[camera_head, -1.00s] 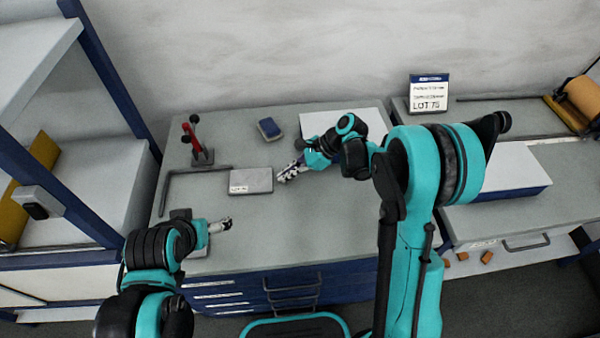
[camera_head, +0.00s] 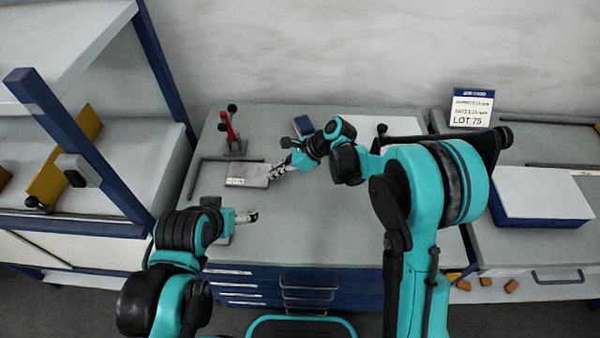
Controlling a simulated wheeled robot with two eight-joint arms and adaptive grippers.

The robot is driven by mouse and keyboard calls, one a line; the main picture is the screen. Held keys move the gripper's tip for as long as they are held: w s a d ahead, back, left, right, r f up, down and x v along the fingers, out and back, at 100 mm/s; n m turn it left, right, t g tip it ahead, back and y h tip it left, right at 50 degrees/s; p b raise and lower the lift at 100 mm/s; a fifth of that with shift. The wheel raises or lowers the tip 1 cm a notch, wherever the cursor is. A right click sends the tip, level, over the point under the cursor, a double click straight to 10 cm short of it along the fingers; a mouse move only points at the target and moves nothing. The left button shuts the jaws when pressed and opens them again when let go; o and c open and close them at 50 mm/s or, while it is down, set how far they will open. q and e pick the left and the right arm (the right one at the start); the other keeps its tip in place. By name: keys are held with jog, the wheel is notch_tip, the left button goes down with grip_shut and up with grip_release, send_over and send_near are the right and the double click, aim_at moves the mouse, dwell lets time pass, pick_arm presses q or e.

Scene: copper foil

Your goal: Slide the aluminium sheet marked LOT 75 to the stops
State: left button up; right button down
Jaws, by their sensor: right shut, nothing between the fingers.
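The thin grey aluminium sheet (camera_head: 251,172) lies flat on the workbench, with a small white label at its front left corner, too small to read surely. A dark L-shaped stop (camera_head: 194,180) runs along its left and back. A clear gap shows between the sheet's left edge and the left bar; the back edge is close to the back bar, and I cannot tell if they touch. My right gripper (camera_head: 274,172) is shut and empty, its tips at the sheet's right edge. My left gripper (camera_head: 254,216) hovers in front of the sheet, its fingers too small to judge.
A red clamp (camera_head: 229,127) stands behind the stop. A card reading LOT 75 (camera_head: 472,107) stands on the right bench beyond a white-topped stack (camera_head: 543,193). A shelf unit with blue posts (camera_head: 80,145) flanks the left.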

aim_at(243, 174)
jog(key=a, duration=0.8)
jog(key=shift+w+a, duration=0.1)
